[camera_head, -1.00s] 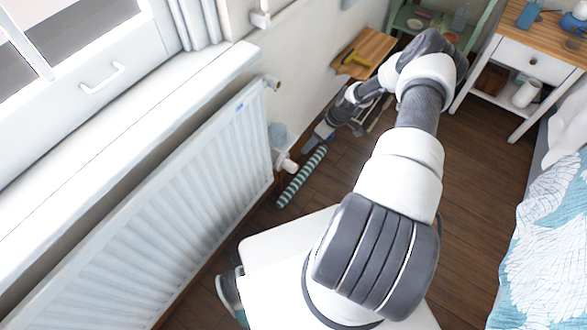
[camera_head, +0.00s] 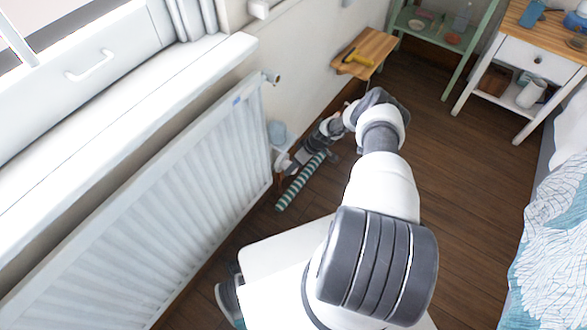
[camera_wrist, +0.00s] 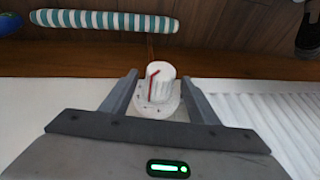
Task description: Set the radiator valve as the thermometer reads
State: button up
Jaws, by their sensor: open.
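The radiator valve is a white ribbed knob (camera_wrist: 161,80) with a red line across its side, on a pale round base with small dark marks. It sits at the radiator's end, low by the wall. My gripper (camera_wrist: 160,84) is open, with one finger on each side of the knob; I cannot tell whether either finger touches it. In the head view my gripper (camera_head: 297,160) is at the valve and hides most of it. The white radiator (camera_head: 160,185) runs along the wall under the window sill. I cannot make out a thermometer or a reading.
A green-and-white striped roll (camera_head: 301,181) lies on the floor beside the valve; it also shows in the wrist view (camera_wrist: 105,20). A wooden wall shelf (camera_head: 364,53) holds a yellow-handled tool. A white side table (camera_head: 520,65) and bed (camera_head: 545,240) stand right. Floor between is clear.

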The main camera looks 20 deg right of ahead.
jog(key=shift+w+a+f, duration=0.2)
jog(key=shift+f, duration=0.45)
jog(key=c, duration=1)
jog(key=shift+r, duration=0.1)
jog(key=shift+c, duration=0.2)
jog(key=shift+a, duration=0.1)
